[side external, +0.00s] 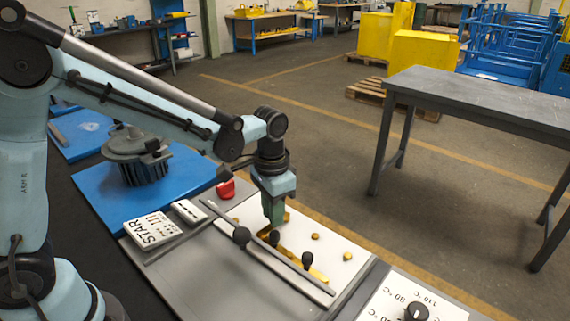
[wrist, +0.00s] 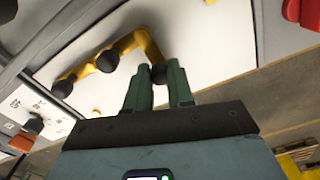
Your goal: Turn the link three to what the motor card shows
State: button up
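A terminal panel (side external: 328,227) carries yellow links with black knobs. In the wrist view, one yellow link (wrist: 125,46) forms an angled bar between a middle knob (wrist: 107,61) and the knob (wrist: 158,72) between my fingers; a shorter piece runs to a knob (wrist: 62,88) at left.
Brass studs (side external: 315,236) show on the panel's right. A red button (side external: 226,188) is behind, and a temperature dial (side external: 416,312) is at front right.

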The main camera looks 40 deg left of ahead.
grip_shut()
jog(key=shift+a+n, duration=0.1)
jog(key=shift+n, duration=0.2)
jog(key=n, duration=0.1)
jog(key=a+n, duration=0.1)
jog(key=n, duration=0.1)
jog(key=shift+s+a, duration=0.1)
jog(key=n, duration=0.1)
jog(key=a+n, duration=0.1)
jog(key=n, duration=0.1)
jog(key=s+n, duration=0.1)
jog(key=n, duration=0.1)
jog(key=shift+a, duration=0.15)
jog(key=n, duration=0.3)
jog(key=s+a+n, duration=0.1)
jog(key=shift+n, duration=0.3)
jog(key=shift+s+a+n, duration=0.1)
jog(key=shift+s+n, duration=0.35)
jog(key=shift+n, duration=0.75)
jog(key=shift+s+a+n, duration=0.1)
jog(key=shift+s+n, duration=0.3)
jog(key=shift+n, duration=0.8)
